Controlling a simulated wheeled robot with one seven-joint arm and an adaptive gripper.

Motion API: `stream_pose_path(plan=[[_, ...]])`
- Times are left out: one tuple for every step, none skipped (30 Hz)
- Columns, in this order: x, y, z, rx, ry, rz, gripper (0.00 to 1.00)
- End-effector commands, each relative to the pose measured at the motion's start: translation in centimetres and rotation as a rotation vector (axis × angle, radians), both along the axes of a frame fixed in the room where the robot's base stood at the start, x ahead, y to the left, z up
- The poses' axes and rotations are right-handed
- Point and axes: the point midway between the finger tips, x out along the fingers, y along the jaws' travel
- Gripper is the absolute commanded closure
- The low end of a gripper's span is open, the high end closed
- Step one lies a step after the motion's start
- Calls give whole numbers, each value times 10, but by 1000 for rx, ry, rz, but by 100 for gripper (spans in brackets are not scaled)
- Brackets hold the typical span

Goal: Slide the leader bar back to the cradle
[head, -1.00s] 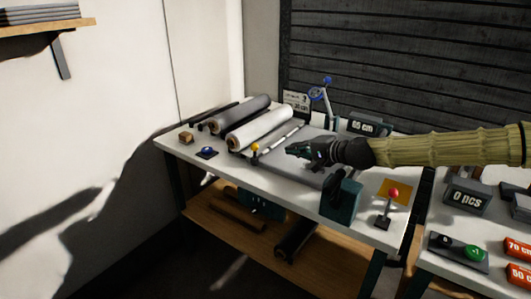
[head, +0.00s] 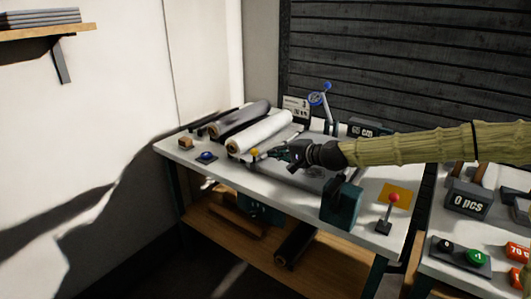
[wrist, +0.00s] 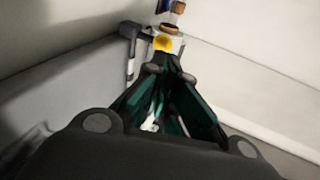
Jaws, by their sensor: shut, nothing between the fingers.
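The leader bar (head: 296,133) is a thin pale bar lying beside the white roll (head: 260,132) in the head view. A yellow knob (head: 254,153) is at its near end, and it also shows in the wrist view (wrist: 163,43) just beyond the fingertips. My gripper (head: 271,153) is shut and empty, low over the table, pointing left at the knob. I cannot tell whether the fingertips touch the knob. The arm and hand hide part of the bar. I cannot make out the cradle with certainty.
A dark grey roll (head: 240,116) lies behind the white one. A blue button (head: 206,155) and a small brown block (head: 186,142) are at the table's left. A teal block (head: 341,203) and a red-knobbed lever (head: 393,199) stand at the front right.

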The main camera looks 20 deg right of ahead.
Motion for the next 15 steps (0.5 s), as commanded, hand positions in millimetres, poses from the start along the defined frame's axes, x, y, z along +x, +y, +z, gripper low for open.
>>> stream_pose_path(plan=[[5, 3, -3, -1, 2, -1, 100], [8, 4, -5, -1, 2, 0, 100], [12, 7, -6, 0, 1, 0, 100], [15, 9, -7, 0, 1, 0, 100], [17, 10, -8, 0, 2, 0, 100], [22, 12, -9, -1, 1, -1, 100], [24, 13, -10, -1, 0, 0, 100], [27, 15, -11, -1, 0, 0, 100], [30, 17, -13, -2, 1, 0, 100], [33, 18, -14, -1, 0, 0, 100], [35, 19, -14, -1, 1, -1, 100], [38, 21, -15, 0, 0, -1, 100], [40, 22, -15, 0, 1, 0, 100], [42, 23, -16, 0, 1, 0, 100], [44, 24, -17, 0, 1, 0, 100]])
